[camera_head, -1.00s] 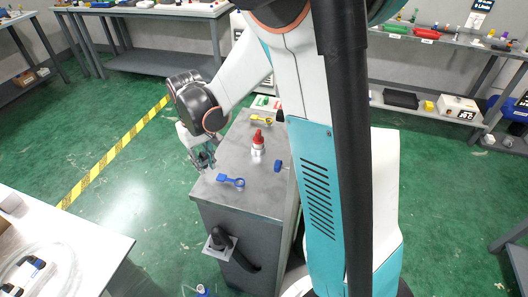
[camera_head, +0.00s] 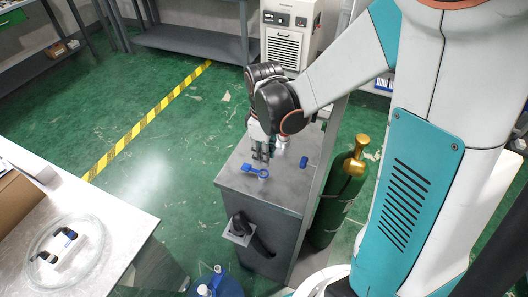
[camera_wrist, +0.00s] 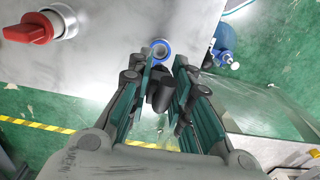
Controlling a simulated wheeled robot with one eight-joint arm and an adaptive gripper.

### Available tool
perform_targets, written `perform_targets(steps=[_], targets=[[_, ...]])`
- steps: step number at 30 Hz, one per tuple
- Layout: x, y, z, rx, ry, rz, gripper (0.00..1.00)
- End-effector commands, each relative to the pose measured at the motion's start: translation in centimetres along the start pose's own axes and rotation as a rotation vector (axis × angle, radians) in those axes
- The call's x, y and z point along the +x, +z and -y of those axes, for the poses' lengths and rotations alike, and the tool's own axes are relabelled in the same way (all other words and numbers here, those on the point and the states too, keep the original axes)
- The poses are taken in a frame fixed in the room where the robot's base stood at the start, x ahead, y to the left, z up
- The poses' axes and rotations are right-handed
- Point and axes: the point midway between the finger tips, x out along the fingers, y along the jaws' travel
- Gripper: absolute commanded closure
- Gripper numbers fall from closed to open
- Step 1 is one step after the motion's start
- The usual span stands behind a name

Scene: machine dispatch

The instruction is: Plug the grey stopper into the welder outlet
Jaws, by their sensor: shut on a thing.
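My gripper (camera_head: 262,156) points down over the top of the grey cabinet (camera_head: 230,178), just behind a blue ring with a tab (camera_head: 263,173). In the wrist view my gripper (camera_wrist: 167,66) is shut on a dark grey stopper (camera_wrist: 158,92). The stopper sits between the two fingers. A round outlet with a blue rim and pale inside (camera_wrist: 160,52) lies just beyond the fingertips; the stopper looks apart from it. The stopper cannot be made out in the head view.
A red rotary switch (camera_wrist: 28,30) stands on the cabinet top. A small blue piece (camera_head: 304,162) is right of my gripper. A dark holder (camera_head: 243,228) juts from the cabinet front. A green gas cylinder (camera_head: 336,200) stands right; a pale table (camera_head: 110,205) stands left.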

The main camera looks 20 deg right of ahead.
Motion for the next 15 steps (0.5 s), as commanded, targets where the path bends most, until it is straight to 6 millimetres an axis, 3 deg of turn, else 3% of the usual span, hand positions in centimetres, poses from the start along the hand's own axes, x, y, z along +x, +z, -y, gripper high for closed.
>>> perform_targets(steps=[15], targets=[[3.2,0.2,0.0,0.001,0.0,0.0,1.0]])
